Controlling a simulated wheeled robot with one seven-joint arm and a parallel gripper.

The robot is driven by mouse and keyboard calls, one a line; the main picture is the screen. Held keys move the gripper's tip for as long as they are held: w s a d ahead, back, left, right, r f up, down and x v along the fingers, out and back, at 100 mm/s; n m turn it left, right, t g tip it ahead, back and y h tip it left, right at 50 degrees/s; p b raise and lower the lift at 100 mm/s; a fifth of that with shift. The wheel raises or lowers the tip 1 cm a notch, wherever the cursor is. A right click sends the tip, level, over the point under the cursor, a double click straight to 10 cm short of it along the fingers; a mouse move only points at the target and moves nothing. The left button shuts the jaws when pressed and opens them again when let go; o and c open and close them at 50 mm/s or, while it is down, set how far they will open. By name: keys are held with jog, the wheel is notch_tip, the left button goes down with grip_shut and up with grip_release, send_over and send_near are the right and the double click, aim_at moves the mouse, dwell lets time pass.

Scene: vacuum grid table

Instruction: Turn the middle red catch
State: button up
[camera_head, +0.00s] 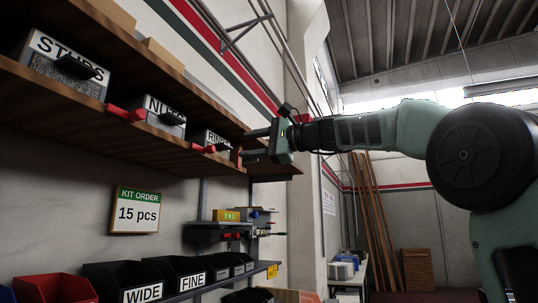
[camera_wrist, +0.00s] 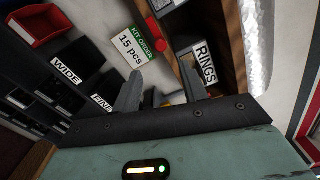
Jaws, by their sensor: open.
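Three dispenser boxes sit on the upper wooden shelf: STUDS (camera_head: 68,68), NUTS (camera_head: 160,112) and RINGS (camera_head: 212,138). A red catch (camera_head: 127,114) shows between STUDS and NUTS. Another red catch, the middle one (camera_head: 203,149), shows at the shelf edge between NUTS and RINGS. A smaller reddish piece (camera_head: 238,155) shows right of RINGS, close to my fingers. My gripper (camera_head: 250,144) is open and empty at the right end of the shelf, right of the middle catch and apart from it. In the wrist view, my fingers (camera_wrist: 158,82) are spread, with the RINGS box (camera_wrist: 205,68) beyond them.
The wooden shelf edge (camera_head: 80,98) runs along the boxes. Below hang a KIT ORDER sign (camera_head: 137,210) reading 15 pcs and a small rack (camera_head: 220,234). Black bins marked WIDE (camera_head: 130,282) and FINE (camera_head: 188,272) and a red bin (camera_head: 55,289) stand lower. Open air lies before the shelf.

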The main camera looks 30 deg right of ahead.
jog(key=shift+b+v, duration=0.65)
jog(key=shift+v, duration=1.7)
jog(key=w+a+f+n+g+h, duration=0.1)
jog(key=a+f+n+g, duration=0.15)
jog(key=a+f, duration=0.55)
jog(key=w+a+f+n+g, duration=0.1)
jog(key=a+f+g, duration=0.25)
jog(key=f, duration=0.75)
jog(key=s+a+f+n+g+h, duration=0.1)
jog(key=s+a+f+n+g, duration=0.2)
jog(key=f, duration=0.5)
jog(key=s+a+f+n+h, duration=0.1)
jog(key=s+a+f, duration=0.2)
jog(key=a+f, duration=0.35)
jog(key=s+a+f+n+g+h, duration=0.35)
jog(key=s+f+n, duration=0.25)
jog(key=s+f, duration=0.7)
jog(key=s+d+f+n+g+h, duration=0.1)
jog(key=s+d+f+n, duration=0.1)
jog(key=s+f+n, duration=0.2)
jog(key=s+d+f+n+g+h, duration=0.1)
jog(key=s+f+n, duration=0.3)
jog(key=s+f, duration=0.5)
jog(key=shift+s+d+f+h, duration=0.3)
jog(key=shift+s+d+h, duration=0.2)
jog(key=shift+d+h, duration=0.25)
